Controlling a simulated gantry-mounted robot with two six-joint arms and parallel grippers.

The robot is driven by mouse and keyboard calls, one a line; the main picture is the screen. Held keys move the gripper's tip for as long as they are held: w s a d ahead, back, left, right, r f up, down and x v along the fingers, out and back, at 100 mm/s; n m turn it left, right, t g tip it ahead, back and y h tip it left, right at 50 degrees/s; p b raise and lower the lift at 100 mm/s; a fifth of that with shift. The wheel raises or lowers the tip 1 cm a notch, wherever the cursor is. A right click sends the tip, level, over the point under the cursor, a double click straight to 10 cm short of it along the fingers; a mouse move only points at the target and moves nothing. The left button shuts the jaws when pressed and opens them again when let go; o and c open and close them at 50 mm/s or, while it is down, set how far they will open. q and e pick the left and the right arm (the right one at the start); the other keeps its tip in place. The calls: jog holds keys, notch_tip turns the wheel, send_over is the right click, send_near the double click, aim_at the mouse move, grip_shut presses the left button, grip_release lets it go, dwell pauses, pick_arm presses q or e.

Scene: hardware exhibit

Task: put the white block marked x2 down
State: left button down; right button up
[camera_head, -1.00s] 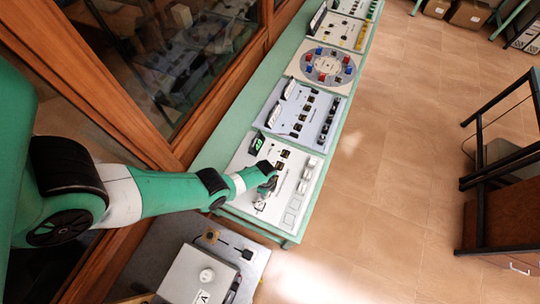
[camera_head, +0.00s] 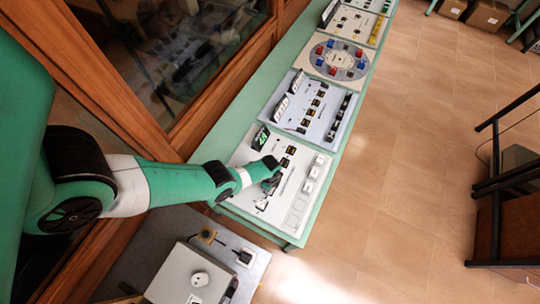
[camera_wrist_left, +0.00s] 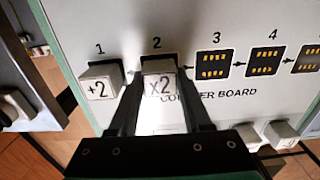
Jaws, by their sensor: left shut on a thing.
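The white block marked x2 (camera_wrist_left: 159,86) is between the two fingers of my left gripper (camera_wrist_left: 160,95), which is shut on it. It is over position 2 of the white counter board (camera_wrist_left: 185,30), with a dark slot edge showing behind its top. I cannot tell whether it touches the board. A white block marked +2 (camera_wrist_left: 100,86) sits at position 1, just left of my gripper. In the head view my left gripper (camera_head: 271,184) is over the near part of the board (camera_head: 245,155), and the block is hidden there. My right gripper is not in view.
Dark slots 3 (camera_wrist_left: 214,64) and 4 (camera_wrist_left: 265,61) show yellow marks and hold no block. Several white blocks (camera_head: 313,173) stand along the board's right side. More exhibit panels (camera_head: 300,110) line the green bench. A grey box (camera_head: 190,275) is at the near end.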

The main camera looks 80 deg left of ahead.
pick_arm(q)
jog(key=shift+c, duration=1.7)
grip_release()
jog(key=shift+f, duration=0.1)
notch_tip(320, 180, up, 12)
jog(key=p, duration=1.2)
jog(key=shift+w+r, duration=0.1)
jog(key=shift+r, duration=0.1)
